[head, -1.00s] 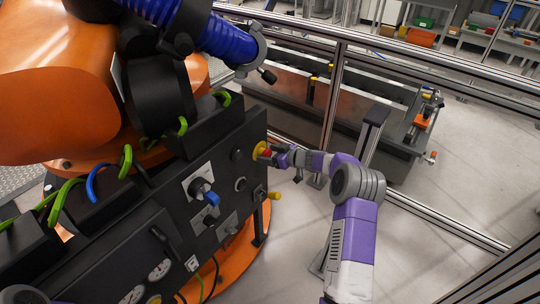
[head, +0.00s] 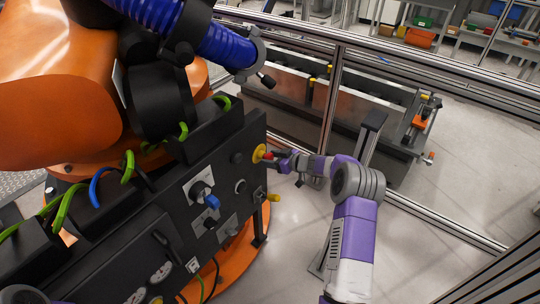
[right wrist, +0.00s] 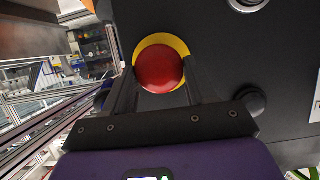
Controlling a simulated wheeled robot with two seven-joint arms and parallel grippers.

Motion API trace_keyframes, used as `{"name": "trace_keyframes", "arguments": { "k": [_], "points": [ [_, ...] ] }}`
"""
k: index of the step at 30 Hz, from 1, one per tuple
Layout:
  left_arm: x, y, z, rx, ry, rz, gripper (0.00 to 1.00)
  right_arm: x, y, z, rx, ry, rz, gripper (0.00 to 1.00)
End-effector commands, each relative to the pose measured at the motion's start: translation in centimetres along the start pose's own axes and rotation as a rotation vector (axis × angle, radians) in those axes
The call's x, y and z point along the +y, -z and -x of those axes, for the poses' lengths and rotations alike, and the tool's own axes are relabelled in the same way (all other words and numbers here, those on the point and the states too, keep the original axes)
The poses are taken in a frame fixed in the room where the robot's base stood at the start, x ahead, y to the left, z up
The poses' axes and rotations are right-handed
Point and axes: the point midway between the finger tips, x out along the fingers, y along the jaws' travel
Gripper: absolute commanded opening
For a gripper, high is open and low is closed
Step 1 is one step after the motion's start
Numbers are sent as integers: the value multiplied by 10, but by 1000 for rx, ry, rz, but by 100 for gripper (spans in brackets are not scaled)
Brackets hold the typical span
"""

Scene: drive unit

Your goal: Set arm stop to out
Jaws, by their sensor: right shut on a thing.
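The arm stop is a red mushroom button (right wrist: 159,68) on a yellow round plate (right wrist: 176,41). It sits on the upper right of the black panel; in the head view the red head (head: 268,156) stands off the yellow plate. My right gripper (head: 276,159) reaches it from the right. In the right wrist view its two dark fingers lie on either side of the red head, shut on it. The fingers hide the lower sides of the button. My left gripper is not in view.
A large orange robot arm (head: 60,115) with blue hose stands above left. Metal fence rails (head: 332,100) run behind my right arm. Grey floor is free at right.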

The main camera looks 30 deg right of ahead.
Motion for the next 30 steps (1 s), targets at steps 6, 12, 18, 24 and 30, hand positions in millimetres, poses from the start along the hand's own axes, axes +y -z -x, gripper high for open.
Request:
{"name": "trace_keyframes", "arguments": {
  "k": [6, 12, 18, 24, 30],
  "points": [
    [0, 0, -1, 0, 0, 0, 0, 1, -4, 1, -5, 0, -1, 1],
    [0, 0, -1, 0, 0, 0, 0, 1, -4, 1, -4, 0, -1, 77],
    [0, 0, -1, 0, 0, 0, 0, 1, -3, 1, -3, -1, -1, 77],
    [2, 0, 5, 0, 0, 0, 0, 2, -2, 19, -5, -3, -2, 77],
    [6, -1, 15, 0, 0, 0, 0, 1, -1, 54, -4, -3, -3, 77]
  ]
}}
